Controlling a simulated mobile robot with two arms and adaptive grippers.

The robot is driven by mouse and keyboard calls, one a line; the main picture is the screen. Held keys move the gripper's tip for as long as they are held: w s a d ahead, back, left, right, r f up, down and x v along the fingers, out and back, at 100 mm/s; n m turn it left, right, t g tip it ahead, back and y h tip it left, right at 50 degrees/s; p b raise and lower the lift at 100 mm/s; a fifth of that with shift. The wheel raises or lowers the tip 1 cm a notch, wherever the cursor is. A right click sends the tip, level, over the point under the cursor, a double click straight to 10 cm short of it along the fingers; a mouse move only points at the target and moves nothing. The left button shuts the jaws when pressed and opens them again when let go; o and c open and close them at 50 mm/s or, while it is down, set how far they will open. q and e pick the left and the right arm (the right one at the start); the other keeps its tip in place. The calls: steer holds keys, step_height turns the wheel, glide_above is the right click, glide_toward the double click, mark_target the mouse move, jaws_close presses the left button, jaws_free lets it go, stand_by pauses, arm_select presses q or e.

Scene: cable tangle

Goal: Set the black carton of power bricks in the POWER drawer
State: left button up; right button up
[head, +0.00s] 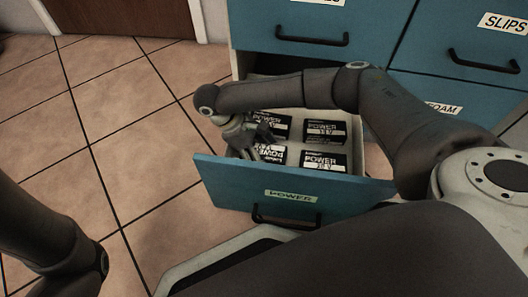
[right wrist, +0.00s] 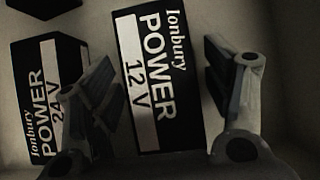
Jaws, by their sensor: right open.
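The POWER drawer (head: 225,186), blue-fronted with a white label, is pulled open and holds several black cartons with white POWER labels. My right gripper (head: 262,142) reaches down into its left part, open. In the right wrist view a black 12 V carton (right wrist: 146,60) lies flat between the spread fingers, which look apart from it. A 24 V carton (right wrist: 42,82) lies to its left, partly behind the left finger. In the head view the front left carton (head: 270,153) is partly hidden by my right gripper. My left gripper is out of view.
Two more cartons show clearly at the right of the drawer, one at the back (head: 325,130) and one in front (head: 323,162). Closed blue drawers (head: 310,38) stand above and to the right. Tiled floor (head: 130,150) is clear at the left.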

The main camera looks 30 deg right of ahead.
steer(key=p+v, duration=0.7)
steer(key=v, duration=0.3)
steer(key=shift+r, duration=0.2)
steer(key=shift+w+a+r+p, duration=0.15)
steer(key=shift+a+r+p, duration=0.05)
steer(key=shift+r+p, duration=0.2)
steer(key=shift+w+a+r, duration=0.15)
steer(key=shift+a, duration=0.05)
